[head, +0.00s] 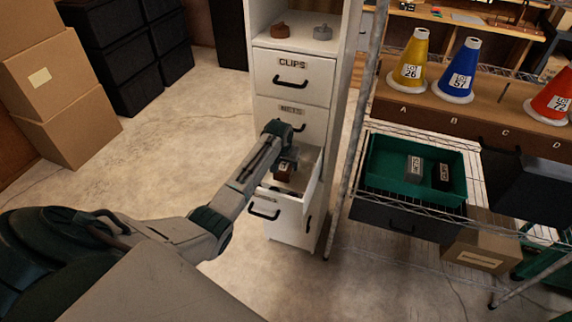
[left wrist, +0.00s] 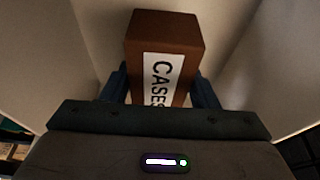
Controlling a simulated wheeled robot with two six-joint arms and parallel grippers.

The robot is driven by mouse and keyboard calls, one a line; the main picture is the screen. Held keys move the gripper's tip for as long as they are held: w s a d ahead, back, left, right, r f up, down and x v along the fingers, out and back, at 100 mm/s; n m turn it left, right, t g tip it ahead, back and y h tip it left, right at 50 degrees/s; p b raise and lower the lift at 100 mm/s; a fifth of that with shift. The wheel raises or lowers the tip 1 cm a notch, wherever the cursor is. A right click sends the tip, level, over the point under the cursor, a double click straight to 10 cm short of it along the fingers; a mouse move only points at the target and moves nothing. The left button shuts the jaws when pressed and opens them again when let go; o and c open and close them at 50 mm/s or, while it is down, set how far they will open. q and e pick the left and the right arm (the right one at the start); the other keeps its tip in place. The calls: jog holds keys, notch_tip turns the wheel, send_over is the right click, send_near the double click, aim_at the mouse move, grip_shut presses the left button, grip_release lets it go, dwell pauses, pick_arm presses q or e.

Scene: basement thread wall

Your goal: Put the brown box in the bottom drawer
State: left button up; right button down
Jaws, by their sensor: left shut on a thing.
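The brown box (left wrist: 165,40) has a white label reading "CASES" and sits between the two fingers of my left gripper (left wrist: 163,88) in the left wrist view. In the head view my left gripper (head: 284,160) is shut on the brown box (head: 284,172) and holds it over or inside the open bottom drawer (head: 263,210). The drawer is pulled out from the white cabinet and has a black handle. Whether the box touches the drawer floor cannot be told. My right gripper is out of view.
Above are the shut "CLIPS" drawer (head: 291,78) and another shut drawer (head: 290,114), partly behind my arm. A wire rack with a green tray (head: 378,172) stands close on the right. Cardboard boxes (head: 58,95) stand at the left. The floor (head: 180,150) before the cabinet is clear.

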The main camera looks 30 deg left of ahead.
pick_arm(q)
jog(key=shift+w+f, duration=0.15)
jog(key=shift+f, duration=0.65)
jog(key=o, duration=1)
jog(key=shift+r, duration=0.3)
jog(key=v, duration=1.2)
jog(key=shift+r, duration=0.35)
